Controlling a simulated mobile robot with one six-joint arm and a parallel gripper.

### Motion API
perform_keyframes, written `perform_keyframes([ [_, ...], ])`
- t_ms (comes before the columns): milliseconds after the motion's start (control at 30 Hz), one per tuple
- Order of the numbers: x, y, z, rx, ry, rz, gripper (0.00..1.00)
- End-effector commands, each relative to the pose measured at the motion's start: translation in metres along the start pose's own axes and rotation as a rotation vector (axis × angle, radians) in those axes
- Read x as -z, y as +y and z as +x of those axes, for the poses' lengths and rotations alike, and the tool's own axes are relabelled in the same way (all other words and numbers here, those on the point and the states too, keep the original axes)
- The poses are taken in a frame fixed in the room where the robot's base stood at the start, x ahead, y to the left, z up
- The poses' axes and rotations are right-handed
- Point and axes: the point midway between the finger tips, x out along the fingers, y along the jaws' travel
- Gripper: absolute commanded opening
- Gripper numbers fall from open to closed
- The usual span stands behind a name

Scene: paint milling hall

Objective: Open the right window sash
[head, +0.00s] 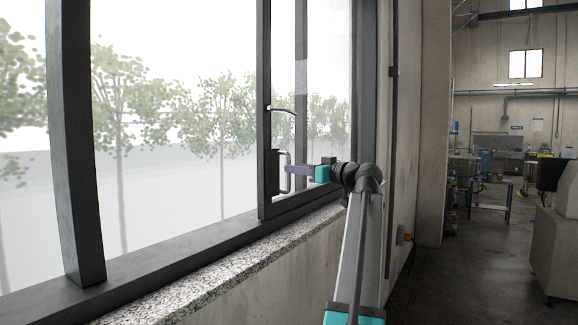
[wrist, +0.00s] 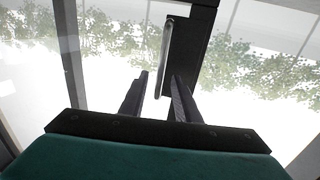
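The right window sash has a dark upright stile (head: 264,120) in the head view, and a pale bar handle (head: 288,172) stands on its lower part. My gripper (head: 287,170) reaches in from the right at the handle's height. In the wrist view the handle (wrist: 165,50) runs lengthwise between the two dark fingertips of my gripper (wrist: 160,76). The fingers are apart, with a gap visible on each side of the bar. Whether either finger touches it cannot be told. The stile (wrist: 193,45) lies just right of the handle.
A speckled stone sill (head: 190,285) runs below the window frame. A thick dark post (head: 75,150) stands at the left. A small curved dark piece (head: 283,110) sits above the handle. The wall (head: 408,130) and open floor (head: 480,270) lie to the right, with benches (head: 490,185) beyond.

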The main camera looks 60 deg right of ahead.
Motion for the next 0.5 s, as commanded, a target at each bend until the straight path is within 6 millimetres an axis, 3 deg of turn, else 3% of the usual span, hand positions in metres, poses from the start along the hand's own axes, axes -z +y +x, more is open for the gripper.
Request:
perform_keyframes([
  [200,0.002,0.000,0.028,0.000,0.000,0.001,0.29],
  [500,0.000,0.000,0.041,0.000,0.000,0.001,0.29],
])
